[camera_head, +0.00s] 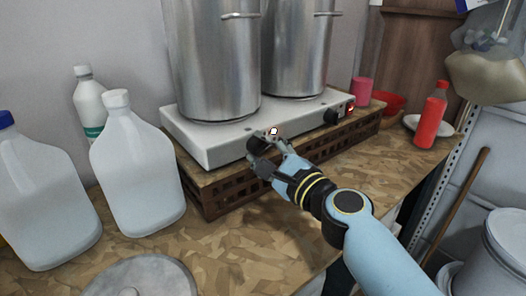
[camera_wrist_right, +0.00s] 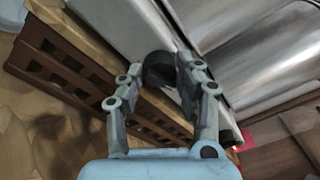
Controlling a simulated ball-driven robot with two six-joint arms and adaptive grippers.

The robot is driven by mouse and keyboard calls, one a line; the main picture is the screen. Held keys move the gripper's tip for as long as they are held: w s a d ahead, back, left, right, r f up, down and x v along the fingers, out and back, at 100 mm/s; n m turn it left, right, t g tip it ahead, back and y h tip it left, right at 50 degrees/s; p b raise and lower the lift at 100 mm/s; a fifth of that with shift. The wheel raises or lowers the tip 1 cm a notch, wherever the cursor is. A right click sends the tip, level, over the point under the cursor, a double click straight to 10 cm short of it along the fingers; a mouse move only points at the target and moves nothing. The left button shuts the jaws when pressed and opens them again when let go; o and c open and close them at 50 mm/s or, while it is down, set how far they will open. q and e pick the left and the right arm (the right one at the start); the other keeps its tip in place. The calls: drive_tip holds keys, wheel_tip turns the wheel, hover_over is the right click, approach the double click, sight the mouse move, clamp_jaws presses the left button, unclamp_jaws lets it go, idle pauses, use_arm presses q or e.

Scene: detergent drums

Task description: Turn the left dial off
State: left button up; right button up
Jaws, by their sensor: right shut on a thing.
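The white hot plate (camera_head: 200,139) has two black dials on its front face. The left dial (camera_head: 257,141) is partly hidden by my right gripper (camera_head: 262,149). In the right wrist view the dark round dial (camera_wrist_right: 158,67) lies between the fingertips of my right gripper (camera_wrist_right: 157,78), which is shut on it. The dial's pointer mark cannot be made out. A small bright spot (camera_head: 273,131) shows just right of the left dial. The right dial (camera_head: 335,116) is free, with a small red light (camera_head: 350,109) beside it. My left gripper is out of view.
Two steel pots (camera_head: 213,65) (camera_head: 297,50) stand on the hot plate, which rests on a brown slatted crate (camera_head: 228,196). White jugs (camera_head: 138,180) stand at left, a red bottle (camera_head: 431,118) at right. A round grey lid (camera_head: 150,280) is in front.

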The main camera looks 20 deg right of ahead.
drive_tip(key=shift+f+n+b, duration=0.25)
drive_tip(key=shift+n+b, duration=0.85)
drive_tip(key=shift+f+n+y+b, duration=0.1)
drive_tip(key=shift+n+y+b, duration=0.2)
drive_tip(key=shift+n+b, duration=2.65)
drive_tip(key=shift+f+n+y+b, duration=0.1)
drive_tip(key=shift+n+y+b, duration=0.2)
drive_tip(key=shift+n+b, duration=2.65)
drive_tip(key=shift+n, duration=0.4)
drive_tip(key=shift+r, duration=0.1)
drive_tip(key=o, duration=1.2)
drive_tip(key=shift+t, duration=0.3)
drive_tip(key=shift+c, duration=0.2)
